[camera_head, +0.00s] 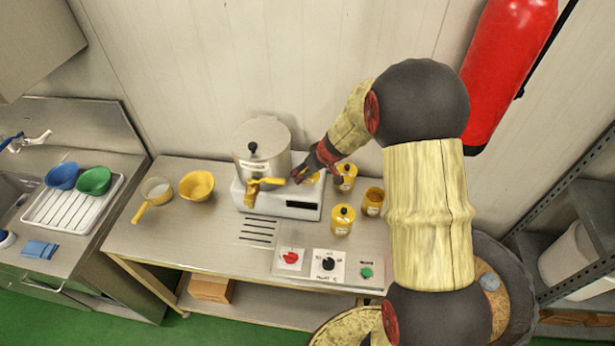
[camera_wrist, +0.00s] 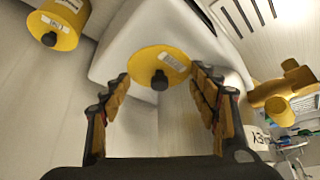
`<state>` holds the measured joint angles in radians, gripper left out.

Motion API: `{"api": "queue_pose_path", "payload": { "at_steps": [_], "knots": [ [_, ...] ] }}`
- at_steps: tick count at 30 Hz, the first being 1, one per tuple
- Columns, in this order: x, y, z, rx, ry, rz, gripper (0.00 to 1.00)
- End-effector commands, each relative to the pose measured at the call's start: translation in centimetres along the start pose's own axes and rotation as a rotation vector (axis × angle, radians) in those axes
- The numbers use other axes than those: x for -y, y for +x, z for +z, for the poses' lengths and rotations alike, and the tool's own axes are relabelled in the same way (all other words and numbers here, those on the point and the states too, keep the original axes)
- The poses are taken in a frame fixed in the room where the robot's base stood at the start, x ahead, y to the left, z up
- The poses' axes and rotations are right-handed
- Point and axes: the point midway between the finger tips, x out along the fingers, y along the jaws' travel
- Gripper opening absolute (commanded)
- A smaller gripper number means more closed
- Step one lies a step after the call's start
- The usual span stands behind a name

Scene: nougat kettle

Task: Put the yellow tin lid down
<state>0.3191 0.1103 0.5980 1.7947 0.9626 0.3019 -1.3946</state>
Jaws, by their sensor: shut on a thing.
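The yellow tin lid (camera_wrist: 150,62) is a round disc with a black knob and a pale label, seen between my fingers in the wrist view. My gripper (camera_wrist: 160,78) is shut on it, a finger at either side of its rim. In the head view my gripper (camera_head: 308,174) is over the right part of the white kettle base, and the lid (camera_head: 314,179) is partly hidden by the fingers. An open yellow tin (camera_head: 373,202) stands on the steel table to the right, its top showing no lid.
Two lidded yellow tins (camera_head: 342,220) (camera_head: 347,176) stand near the open one. The steel kettle (camera_head: 262,150) with its yellow tap (camera_head: 264,185) is left of my gripper. A yellow bowl (camera_head: 196,185) and control buttons (camera_head: 328,263) are on the table. Bare steel lies front left.

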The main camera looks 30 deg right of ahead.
Motion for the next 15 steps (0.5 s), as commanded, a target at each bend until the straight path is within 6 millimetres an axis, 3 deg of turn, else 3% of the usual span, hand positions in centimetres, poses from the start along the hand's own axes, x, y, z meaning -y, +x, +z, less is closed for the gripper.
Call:
{"api": "queue_pose_path", "payload": {
  "at_steps": [6,15],
  "knots": [
    [-0.4,1.7,-0.2,0.000,0.000,0.000,0.44],
    [-0.4,4.1,1.2,-0.001,0.000,0.001,0.44]
  ]
}}
